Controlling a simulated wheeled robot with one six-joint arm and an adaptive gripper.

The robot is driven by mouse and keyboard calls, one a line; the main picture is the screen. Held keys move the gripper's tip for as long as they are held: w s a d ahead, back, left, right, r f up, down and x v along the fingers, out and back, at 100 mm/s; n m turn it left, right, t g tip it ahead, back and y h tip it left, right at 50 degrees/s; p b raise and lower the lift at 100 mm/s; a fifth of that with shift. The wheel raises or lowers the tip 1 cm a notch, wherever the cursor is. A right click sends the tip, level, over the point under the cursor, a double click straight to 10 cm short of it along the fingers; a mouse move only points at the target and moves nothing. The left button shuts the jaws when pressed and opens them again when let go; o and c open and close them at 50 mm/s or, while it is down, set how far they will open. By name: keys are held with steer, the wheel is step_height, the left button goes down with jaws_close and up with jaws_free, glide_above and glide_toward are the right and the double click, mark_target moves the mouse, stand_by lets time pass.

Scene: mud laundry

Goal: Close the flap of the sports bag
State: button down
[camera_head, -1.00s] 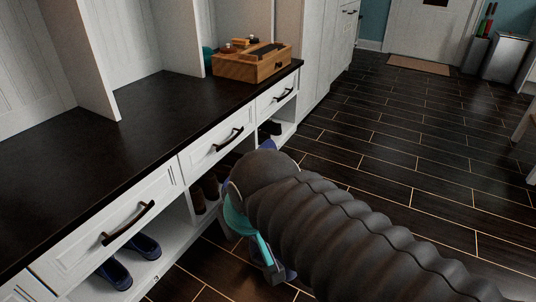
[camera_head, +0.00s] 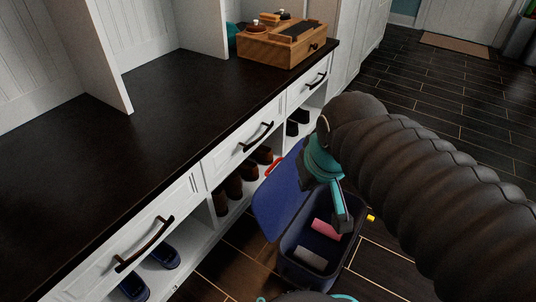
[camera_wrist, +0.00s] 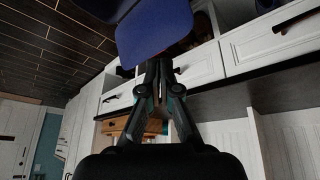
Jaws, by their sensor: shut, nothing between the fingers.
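The sports bag (camera_head: 299,275) is a dark blue open box-like bag on the floor in front of the shoe cubbies. Its blue flap (camera_head: 275,203) stands open, tilted up on the bag's left side toward the cubbies. A pink item (camera_head: 326,230) and a grey item (camera_head: 309,259) lie inside. My gripper (camera_head: 342,222), teal and dark grey, is shut and empty above the bag, to the right of the flap. In the wrist view the blue flap (camera_wrist: 155,30) shows just beyond the fingertips (camera_wrist: 156,66); I cannot tell whether they touch it.
A white bench with a dark top (camera_head: 150,110) and drawers (camera_head: 240,145) runs along the left. Shoes (camera_head: 235,187) fill the cubbies below. A wooden box (camera_head: 285,45) sits on the bench top. Open dark floor (camera_head: 400,60) lies beyond my arm.

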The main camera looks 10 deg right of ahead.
steer(key=w+r+n+g+p, duration=0.1)
steer(key=w+n, duration=0.1)
steer(key=w, duration=0.7)
steer(key=n+g+p, duration=0.4)
steer(key=n, duration=0.2)
glide_above(267, 171)
steer(key=w+a, duration=0.2)
step_height(267, 171, down, 14)
steer(key=f, duration=0.3)
steer(key=s+d+f, duration=0.1)
steer(key=f, duration=0.5)
steer(key=shift+s+d+f+b, duration=0.2)
steer(key=shift+s+d+b, duration=0.1)
steer(key=shift+d+b, duration=0.1)
steer(key=shift+s+d+r, duration=0.15)
steer(key=shift+s+d, duration=0.25)
